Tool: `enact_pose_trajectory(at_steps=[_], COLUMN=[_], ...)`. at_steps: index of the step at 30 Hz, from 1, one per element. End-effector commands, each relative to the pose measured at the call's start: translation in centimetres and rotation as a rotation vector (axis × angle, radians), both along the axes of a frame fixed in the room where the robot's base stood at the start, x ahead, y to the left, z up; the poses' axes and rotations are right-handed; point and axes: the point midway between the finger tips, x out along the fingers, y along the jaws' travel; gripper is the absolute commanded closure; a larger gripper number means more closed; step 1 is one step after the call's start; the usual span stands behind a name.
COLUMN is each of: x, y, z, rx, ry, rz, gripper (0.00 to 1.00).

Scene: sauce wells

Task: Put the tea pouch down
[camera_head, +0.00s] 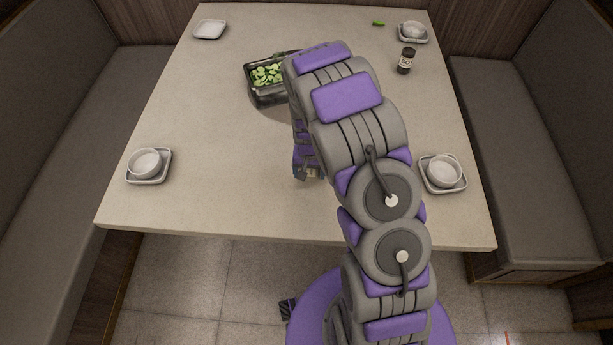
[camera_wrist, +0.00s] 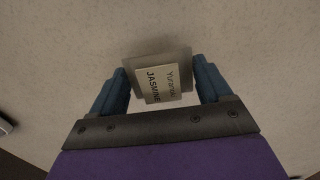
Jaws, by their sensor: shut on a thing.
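The tea pouch (camera_wrist: 160,82) is a small pale packet with a label reading JASMINE in the wrist view. My gripper (camera_wrist: 160,75) is shut on it, with one blue finger at each side. In the head view the pouch (camera_head: 312,174) is a small tan patch at my gripper (camera_head: 307,173), mostly hidden by my arm. It is over the near middle part of the table (camera_head: 230,200). I cannot tell whether the pouch touches the tabletop.
A dark pan (camera_head: 268,98) of green slices stands behind my arm. Bowls on saucers stand at left (camera_head: 145,162), right (camera_head: 444,171) and far right (camera_head: 413,31).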

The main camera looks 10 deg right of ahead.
Motion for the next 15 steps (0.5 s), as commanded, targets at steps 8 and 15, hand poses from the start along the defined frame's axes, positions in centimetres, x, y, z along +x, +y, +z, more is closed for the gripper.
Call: enact_pose_trajectory(at_steps=[8, 15], x=[0.5, 0.4], y=[0.9, 0.8], z=[-1.5, -3.7], rx=[-0.001, -0.001], ry=[0.001, 0.001], rz=[-0.001, 0.0], gripper=[0.51, 0.51])
